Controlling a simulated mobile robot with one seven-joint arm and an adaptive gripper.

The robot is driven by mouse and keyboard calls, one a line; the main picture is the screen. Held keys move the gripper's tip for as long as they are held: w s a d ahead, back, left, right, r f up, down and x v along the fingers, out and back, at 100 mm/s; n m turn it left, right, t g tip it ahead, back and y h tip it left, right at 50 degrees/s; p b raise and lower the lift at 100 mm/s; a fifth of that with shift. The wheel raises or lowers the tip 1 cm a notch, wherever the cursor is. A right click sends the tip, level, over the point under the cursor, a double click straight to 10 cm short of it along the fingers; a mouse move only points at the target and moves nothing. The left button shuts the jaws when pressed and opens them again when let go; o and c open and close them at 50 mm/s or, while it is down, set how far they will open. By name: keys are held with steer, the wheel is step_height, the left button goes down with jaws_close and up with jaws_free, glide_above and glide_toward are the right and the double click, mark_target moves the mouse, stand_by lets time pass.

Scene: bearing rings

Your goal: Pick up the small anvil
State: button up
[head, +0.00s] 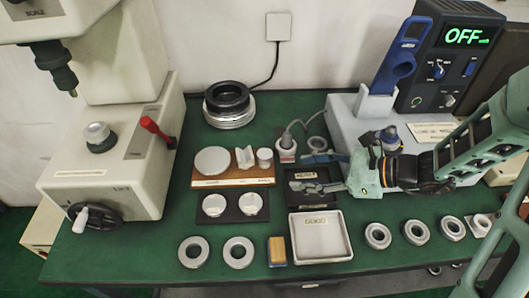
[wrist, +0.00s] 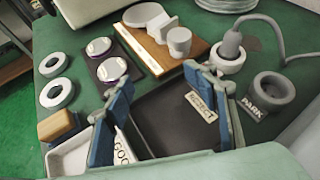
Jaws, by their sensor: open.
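A wooden board (head: 233,180) holds a wide flat disc (head: 212,161), a notched V-shaped block (head: 244,157) and a short grey cylinder (head: 264,158), which looks like the small anvil. In the wrist view the small anvil (wrist: 179,41) stands upright at the board's right end, beside the V-shaped block (wrist: 162,27). My gripper (head: 308,172) is open and empty, above the black REJECT tray, to the right of the anvil. In the wrist view its blue fingers (wrist: 160,75) are apart, and the anvil lies beyond their tips.
A white GOOD tray (head: 320,238) stands in front of the black REJECT tray (wrist: 166,116). A corded probe in a white holder (head: 287,150) stands close right of the anvil. Rings (head: 238,252) lie along the front. A dark pad (head: 231,207) with two discs lies before the board.

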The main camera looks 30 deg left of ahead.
steer(key=shift+w+a+r+m+t+y, duration=0.25)
steer(key=shift+w+r+m+y, duration=0.1)
steer(key=shift+w+m, duration=0.15)
steer(key=shift+w+a+r+m+t+y, duration=0.15)
steer(key=shift+w+r+m+t+y, duration=0.1)
steer(key=shift+w+m+y, duration=0.2)
steer(key=shift+w+a+m, duration=0.15)
steer(key=shift+a+m, duration=0.1)
steer(key=shift+a, duration=0.05)
glide_toward(266, 153)
steer(key=a, duration=0.3)
steer(key=shift+s+f+b, duration=0.3)
steer(key=shift+b, duration=0.1)
steer(key=x, duration=0.5)
steer(key=shift+w+d+f, duration=0.1)
steer(key=shift+w+f, duration=0.15)
jaws_close()
